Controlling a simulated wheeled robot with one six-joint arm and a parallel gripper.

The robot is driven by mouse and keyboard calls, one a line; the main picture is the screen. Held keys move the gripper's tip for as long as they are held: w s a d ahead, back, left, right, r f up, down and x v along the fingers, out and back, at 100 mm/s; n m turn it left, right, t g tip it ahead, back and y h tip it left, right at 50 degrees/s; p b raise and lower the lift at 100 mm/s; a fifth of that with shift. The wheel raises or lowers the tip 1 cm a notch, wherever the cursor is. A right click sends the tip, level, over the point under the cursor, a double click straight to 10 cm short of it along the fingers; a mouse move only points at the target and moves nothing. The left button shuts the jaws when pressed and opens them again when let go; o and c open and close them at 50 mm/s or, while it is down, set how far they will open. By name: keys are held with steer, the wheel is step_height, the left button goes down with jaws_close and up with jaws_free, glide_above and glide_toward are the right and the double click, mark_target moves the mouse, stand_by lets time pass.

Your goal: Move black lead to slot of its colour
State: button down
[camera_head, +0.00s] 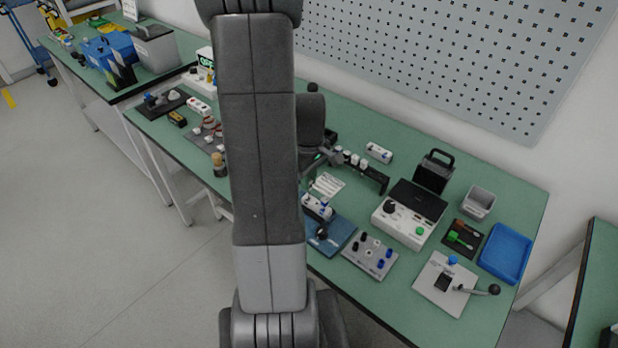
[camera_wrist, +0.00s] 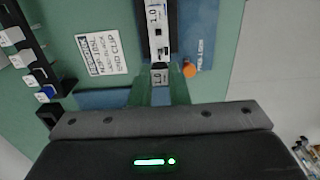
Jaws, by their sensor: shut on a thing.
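Most of that piece is hidden between the fingers. Just beyond it is a pale strip with dark marks (camera_wrist: 161,30) on a blue board (camera_wrist: 200,35). A black rack (camera_wrist: 38,75) with several white-labelled places stands at the left, one of them with a blue part. The rack also shows in the head view (camera_head: 374,176). There my arm hides most of my gripper.
A printed card (camera_wrist: 102,53) lies between rack and strip. An orange knob (camera_wrist: 190,70) is right of my fingers. In the head view a grey panel with coloured posts (camera_head: 369,257), a white instrument (camera_head: 404,228) and a blue tray (camera_head: 506,253) stand to the right on the green table.

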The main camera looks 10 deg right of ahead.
steer(key=shift+f+b, duration=0.45)
steer(key=shift+f, duration=0.05)
stand_by(0.7)
steer(key=shift+f+b, duration=0.45)
steer(key=shift+f, duration=0.1)
steer(key=shift+f+b, duration=0.5)
steer(key=c, duration=1.3)
jaws_free()
steer(key=shift+r, duration=0.15)
step_height(320, 180, up, 14)
steer(key=shift+f, duration=0.2)
